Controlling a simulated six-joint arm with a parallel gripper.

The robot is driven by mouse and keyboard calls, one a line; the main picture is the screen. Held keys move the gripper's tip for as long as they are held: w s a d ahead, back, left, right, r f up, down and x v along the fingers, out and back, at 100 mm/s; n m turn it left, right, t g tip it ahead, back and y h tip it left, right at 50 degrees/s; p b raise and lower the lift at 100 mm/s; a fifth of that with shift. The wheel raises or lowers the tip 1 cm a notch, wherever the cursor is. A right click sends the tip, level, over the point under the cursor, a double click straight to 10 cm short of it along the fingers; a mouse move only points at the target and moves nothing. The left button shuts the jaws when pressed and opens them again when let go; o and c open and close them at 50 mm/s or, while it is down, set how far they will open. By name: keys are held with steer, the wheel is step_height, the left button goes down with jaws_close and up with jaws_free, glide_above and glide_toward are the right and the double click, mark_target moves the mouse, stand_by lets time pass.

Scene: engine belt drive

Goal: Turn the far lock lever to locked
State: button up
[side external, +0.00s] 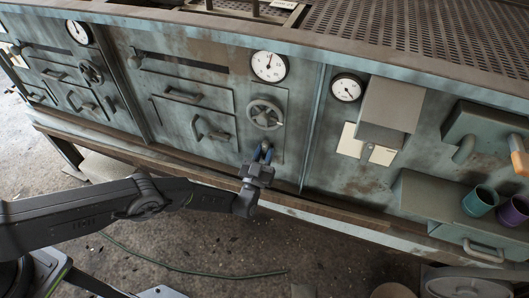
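My gripper (262,154), with blue fingertips, points up at the front of a worn teal metal cabinet (225,105). It is just below a spoked handwheel (265,114). A small grey piece shows at the fingertips; I cannot tell whether it is a lever or whether the fingers hold it.
Drawer handles (183,97) and a round gauge (269,66) are near the gripper. A grey box (390,112) juts out at right. A teal cup (480,200) and a purple cup (514,210) stand on a right ledge. A brown rail (180,172) runs below.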

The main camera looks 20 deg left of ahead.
steer(key=o, duration=0.4)
steer(key=v, duration=1.3)
steer(key=shift+s+f, duration=0.15)
steer(key=shift+s, duration=0.2)
steer(key=shift+w, duration=0.1)
